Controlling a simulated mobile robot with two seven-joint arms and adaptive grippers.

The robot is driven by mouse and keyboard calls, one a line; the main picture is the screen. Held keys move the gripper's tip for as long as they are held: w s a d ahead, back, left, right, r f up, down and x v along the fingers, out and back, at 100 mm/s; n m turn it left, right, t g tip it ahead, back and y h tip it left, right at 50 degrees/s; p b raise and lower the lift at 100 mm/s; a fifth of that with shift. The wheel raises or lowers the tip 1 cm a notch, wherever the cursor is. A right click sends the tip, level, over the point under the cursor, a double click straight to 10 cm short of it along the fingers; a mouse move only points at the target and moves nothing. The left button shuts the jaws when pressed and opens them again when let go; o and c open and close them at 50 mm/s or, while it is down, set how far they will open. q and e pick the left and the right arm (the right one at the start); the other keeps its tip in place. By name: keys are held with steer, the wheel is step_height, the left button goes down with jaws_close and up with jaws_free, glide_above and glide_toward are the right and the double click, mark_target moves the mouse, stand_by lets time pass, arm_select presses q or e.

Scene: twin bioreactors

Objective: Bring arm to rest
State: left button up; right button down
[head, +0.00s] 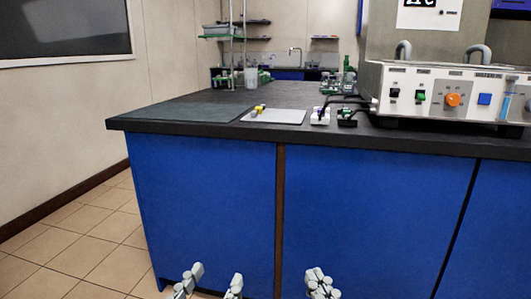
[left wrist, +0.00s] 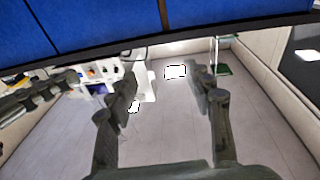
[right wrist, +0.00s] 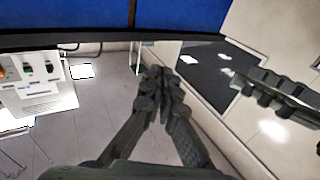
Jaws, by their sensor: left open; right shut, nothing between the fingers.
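My left gripper (head: 208,283) is low in front of the blue cabinet, at the bottom of the head view. Its two fingers stand apart and nothing is between them; the left wrist view also shows the open fingers (left wrist: 165,105). My right gripper (head: 321,282) is to the right of it, also low in front of the cabinet. Its fingertips are together and hold nothing; the right wrist view shows them closed (right wrist: 162,90). Both grippers are below the bench top and apart from each other. The upper arm links are out of the head view.
The blue cabinet (head: 205,205) carries a dark bench top (head: 190,128) with an overhanging edge. On it are a grey plate (head: 285,117) with small yellow parts, two small connector blocks, and a white control unit (head: 450,98) with knobs. Tiled floor (head: 75,245) is free at the left.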

arm_select(q)
steer(key=s+a+f+g+y+p, duration=0.1)
steer(key=a+f+g+y+p, duration=0.3)
steer(key=f, duration=0.6)
steer(key=s+a+f+g+y+p, duration=0.15)
steer(key=a+f+g, duration=0.3)
steer(key=f, duration=0.45)
arm_select(e)
steer(key=s+d+f+g+h, duration=0.1)
steer(key=d+f+g+h, duration=0.3)
steer(key=f, duration=0.6)
steer(key=s+d+f+g+h, duration=0.1)
steer(key=d+f+g, duration=0.35)
steer(key=f, duration=0.45)
arm_select(q)
steer(key=s+a+f+n+g+y+p, duration=0.2)
steer(key=s+a+f+g+p, duration=0.1)
steer(key=s+a+f+g, duration=0.4)
steer(key=s+a+f, duration=0.2)
steer(key=s+a, duration=0.1)
steer(key=shift+s+f+p, duration=0.15)
steer(key=shift+f+p, duration=0.15)
steer(key=shift+f, duration=0.05)
arm_select(e)
steer(key=s+d+f+m+g+h, duration=0.2)
steer(key=s+d+f+g, duration=0.5)
steer(key=s+d+f, duration=0.2)
steer(key=shift+s+d+f+h, duration=0.4)
steer(key=shift+s+d, duration=0.2)
steer(key=shift+s, duration=0.25)
